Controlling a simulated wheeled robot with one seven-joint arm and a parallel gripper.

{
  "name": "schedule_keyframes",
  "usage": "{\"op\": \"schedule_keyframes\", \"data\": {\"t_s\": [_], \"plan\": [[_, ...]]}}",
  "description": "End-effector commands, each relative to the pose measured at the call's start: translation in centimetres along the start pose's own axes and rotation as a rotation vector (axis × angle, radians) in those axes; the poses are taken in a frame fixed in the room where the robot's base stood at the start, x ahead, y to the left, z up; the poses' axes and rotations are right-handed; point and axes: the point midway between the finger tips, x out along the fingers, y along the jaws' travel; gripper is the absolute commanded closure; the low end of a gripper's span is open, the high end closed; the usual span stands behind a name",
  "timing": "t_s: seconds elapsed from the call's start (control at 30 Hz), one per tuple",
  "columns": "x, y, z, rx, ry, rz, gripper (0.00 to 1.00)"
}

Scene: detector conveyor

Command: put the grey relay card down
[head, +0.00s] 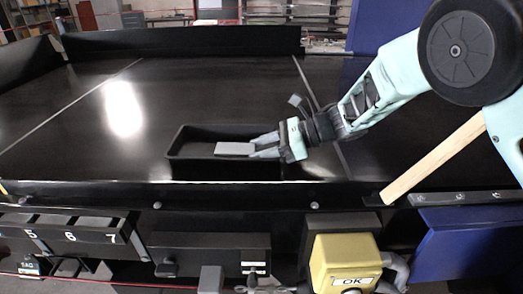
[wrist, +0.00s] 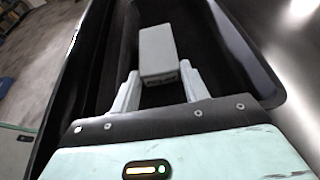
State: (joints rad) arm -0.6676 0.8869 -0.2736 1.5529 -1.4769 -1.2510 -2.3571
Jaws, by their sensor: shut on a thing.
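The grey relay card (head: 235,148) is a flat light-grey block. It also shows in the wrist view (wrist: 158,45), its near end between the two fingers. My gripper (head: 266,146) is shut on it and comes in from the right. In the wrist view my gripper (wrist: 160,88) has one finger on each side of the card. The card is over the black tray (head: 190,133), within its walls. I cannot tell whether the card's underside touches the tray floor.
The tray stands on a dark conveyor surface (head: 70,110), with clear room left of it. A yellow box marked OK (head: 342,258) is below the front edge. Numbered bins (head: 75,222) are at lower left. A wooden strip (head: 435,158) slants at the right.

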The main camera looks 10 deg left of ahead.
Motion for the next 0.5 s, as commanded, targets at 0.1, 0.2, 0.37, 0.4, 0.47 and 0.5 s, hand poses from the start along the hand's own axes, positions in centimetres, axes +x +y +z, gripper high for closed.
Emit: {"op": "schedule_keyframes", "data": {"t_s": [0.1, 0.2, 0.37, 0.4, 0.47, 0.5], "plan": [[0.51, 0.43, -1.98, 0.014, 0.024, 0.007, 0.79], [0.56, 0.44, -2.09, 0.013, 0.024, 0.007, 0.79], [0.54, 0.45, -2.05, 0.012, 0.025, 0.008, 0.35], [0.55, 0.44, -2.05, 0.012, 0.025, 0.008, 0.33], [0.55, 0.45, -2.06, 0.012, 0.025, 0.008, 0.33], [0.56, 0.45, -2.06, 0.012, 0.025, 0.008, 0.33]]}}
